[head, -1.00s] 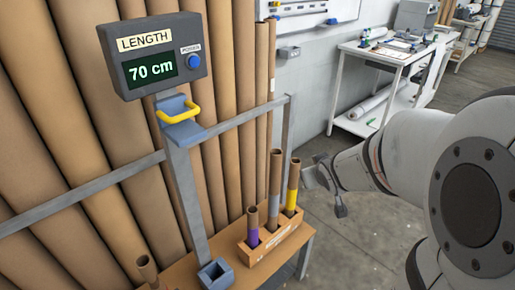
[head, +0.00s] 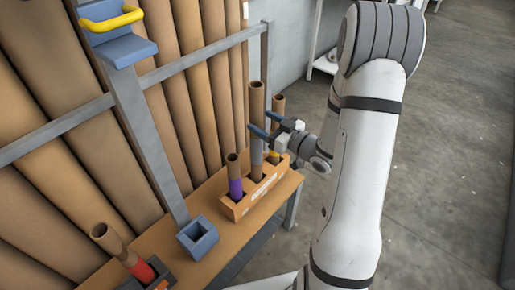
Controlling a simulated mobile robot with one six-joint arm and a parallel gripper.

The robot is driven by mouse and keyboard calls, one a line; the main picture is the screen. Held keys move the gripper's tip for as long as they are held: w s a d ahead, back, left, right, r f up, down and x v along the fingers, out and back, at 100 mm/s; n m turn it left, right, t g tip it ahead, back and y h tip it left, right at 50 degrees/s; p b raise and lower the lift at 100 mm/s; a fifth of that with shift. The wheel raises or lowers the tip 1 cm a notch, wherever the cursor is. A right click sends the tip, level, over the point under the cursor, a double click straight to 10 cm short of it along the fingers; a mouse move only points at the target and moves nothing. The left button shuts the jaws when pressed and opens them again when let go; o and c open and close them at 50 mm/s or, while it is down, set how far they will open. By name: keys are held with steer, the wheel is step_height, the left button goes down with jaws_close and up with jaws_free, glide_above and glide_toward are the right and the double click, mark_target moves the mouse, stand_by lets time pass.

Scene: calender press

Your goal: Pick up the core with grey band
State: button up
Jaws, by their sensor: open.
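The core with the grey band (head: 256,152) stands upright in a wooden box holder (head: 240,207) on the bench, taller than its neighbours. Its brown top (head: 257,97) is bare. My gripper (head: 259,121) is open at the core's upper part, above the grey band. One finger crosses in front of the tube and the other shows at its right side. I cannot tell whether either finger touches it. The core with a purple band (head: 235,185) stands to the left in the same holder. The core with a yellow band (head: 278,108) stands behind to the right, partly hidden by my gripper.
A core with a red band (head: 140,270) leans in another holder at lower left. A post with a yellow handle (head: 110,20) and a grey rail (head: 180,70) stand before tall brown rolls.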

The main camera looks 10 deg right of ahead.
mark_target(251, 115)
steer(key=x, duration=0.5)
steer(key=shift+w, duration=0.3)
jaws_close()
stand_by(0.4)
step_height(251, 115, up, 18)
steer(key=p, duration=0.3)
stand_by(0.4)
